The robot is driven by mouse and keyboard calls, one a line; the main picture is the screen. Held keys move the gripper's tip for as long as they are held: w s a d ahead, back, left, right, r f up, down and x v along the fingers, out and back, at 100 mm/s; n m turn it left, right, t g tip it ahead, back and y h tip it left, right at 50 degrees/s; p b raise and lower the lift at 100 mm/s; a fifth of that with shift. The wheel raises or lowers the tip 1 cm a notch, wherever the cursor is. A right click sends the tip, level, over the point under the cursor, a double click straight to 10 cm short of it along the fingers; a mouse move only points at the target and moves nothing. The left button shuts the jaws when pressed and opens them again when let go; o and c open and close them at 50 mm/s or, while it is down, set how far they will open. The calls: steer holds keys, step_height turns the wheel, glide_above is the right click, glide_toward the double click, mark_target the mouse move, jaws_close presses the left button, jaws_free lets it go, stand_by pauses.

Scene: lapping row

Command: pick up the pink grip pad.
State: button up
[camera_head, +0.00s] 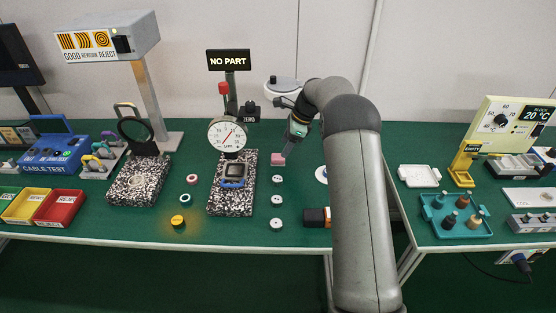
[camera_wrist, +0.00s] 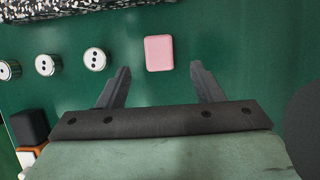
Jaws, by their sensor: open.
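The pink grip pad (camera_head: 278,159) lies on the green bench top, right of the speckled block under the dial gauge. In the wrist view the pad (camera_wrist: 159,53) is a pink rounded block just beyond the fingertips, between their lines. My gripper (camera_wrist: 160,80) is open and empty, one finger to each side below the pad. In the head view my gripper (camera_head: 289,148) is above and close to the pad, coming from the upper right. The fingers do not appear to touch the pad.
Several white dotted cylinders (camera_wrist: 95,59) stand in a row beside the pad. The speckled block (camera_head: 243,198) with the dial gauge (camera_head: 228,135) is to the left. A black and orange item (camera_head: 317,217) lies near the front edge.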

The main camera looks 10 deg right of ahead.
mark_target(277, 156)
steer(key=x, duration=0.5)
steer(key=shift+a, duration=0.2)
steer(key=shift+r, duration=0.1)
steer(key=c, duration=1.1)
steer(key=shift+o, duration=0.2)
steer(key=shift+r, duration=0.15)
steer(key=shift+r, duration=0.25)
step_height(277, 156, up, 2)
steer(key=s+d+r+b, duration=0.1)
steer(key=s+d+r, duration=0.1)
steer(key=s+r, duration=0.8)
steer(key=s, duration=0.4)
steer(key=shift+d+r, duration=0.1)
